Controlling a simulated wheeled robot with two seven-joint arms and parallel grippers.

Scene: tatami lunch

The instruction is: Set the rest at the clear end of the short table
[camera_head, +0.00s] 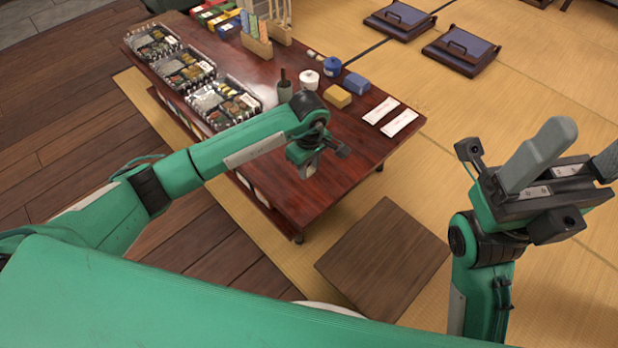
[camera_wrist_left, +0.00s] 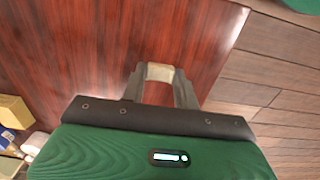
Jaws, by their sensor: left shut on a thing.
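My left gripper (camera_head: 308,168) is over the near end of the dark red lacquered table (camera_head: 345,155). It is shut on a small pale beige piece, which I take to be the rest (camera_wrist_left: 158,72); in the left wrist view it sits between the two fingertips (camera_wrist_left: 160,84). Bare red tabletop (camera_wrist_left: 185,30) shows around and beyond it, and I cannot tell whether it touches the top. In the head view the piece is hidden by the gripper. My right gripper (camera_head: 572,170) is open and empty, off the table at the right.
Clear-lidded lunch boxes (camera_head: 225,100) line the left edge. A dark bottle (camera_head: 284,88), white pot (camera_head: 308,80), blue pot (camera_head: 331,67), yellow block (camera_head: 337,96), blue block (camera_head: 356,84) and white packets (camera_head: 399,123) stand beyond. A brown square (camera_head: 385,255) lies on the floor. The near end is bare.

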